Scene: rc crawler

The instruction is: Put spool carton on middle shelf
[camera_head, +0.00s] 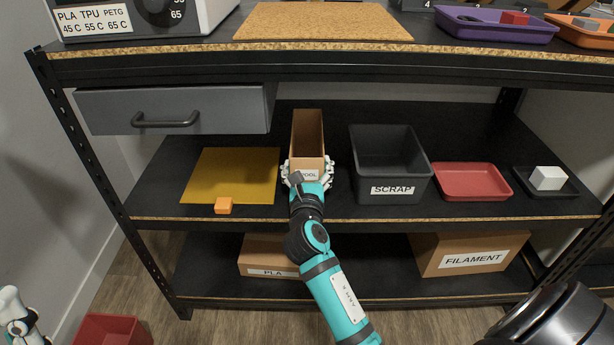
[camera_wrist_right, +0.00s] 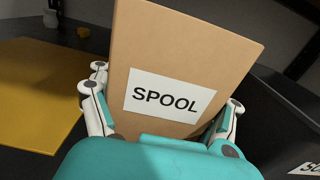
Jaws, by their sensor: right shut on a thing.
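The spool carton (camera_head: 307,135) is a tall, narrow brown box with a white SPOOL label, over the middle shelf (camera_head: 335,207) between a yellow mat and the scrap bin. My right gripper (camera_head: 308,172) is shut on its near end, with fingers on both sides. The right wrist view shows the carton (camera_wrist_right: 190,50) close up, tilted in the picture, between the fingers of my right gripper (camera_wrist_right: 165,120). I cannot tell whether its base touches the shelf. Part of my left gripper (camera_head: 18,312) shows at the lower left edge; its fingers are unclear.
The yellow mat (camera_head: 230,172) has an orange block (camera_head: 223,205) at its front edge. The black scrap bin (camera_head: 390,160) stands close to the carton's right. A red tray (camera_head: 472,181) lies farther right. A grey drawer (camera_head: 175,108) hangs above left.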

